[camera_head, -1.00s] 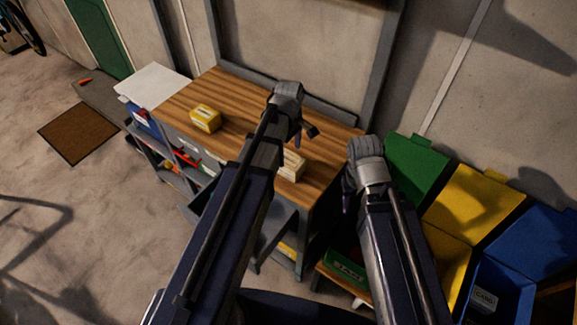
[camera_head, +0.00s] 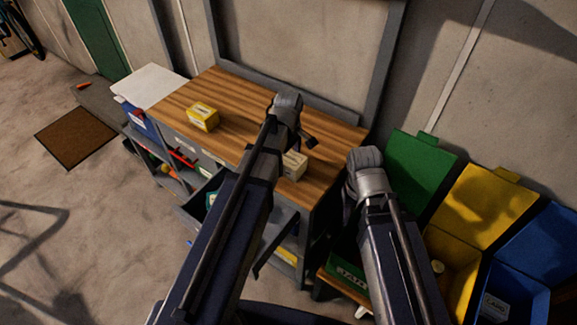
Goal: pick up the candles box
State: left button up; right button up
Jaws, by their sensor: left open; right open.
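Two small boxes sit on the wooden worktop (camera_head: 240,95): a yellow box (camera_head: 202,117) left of centre and a cream box (camera_head: 294,165) near the front right edge. I cannot read a label on either, so I cannot tell which is the candles box. My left gripper (camera_head: 307,140) is open and empty above the worktop, just behind the cream box in the picture; my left forearm hides part of the worktop and touches the cream box's left edge in view. My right gripper (camera_head: 349,204) is open, off the worktop's right end, its fingers mostly hidden by its wrist.
A drawer (camera_head: 190,212) stands open at the bench front. Green (camera_head: 418,168), yellow (camera_head: 482,208) and blue (camera_head: 540,245) lidded bins stand at right. A white-topped blue container (camera_head: 150,82) is at the left. Floor at left is mostly clear.

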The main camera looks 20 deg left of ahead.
pick_arm(q)
jog(key=c, duration=1.3)
jog(key=shift+r, duration=0.15)
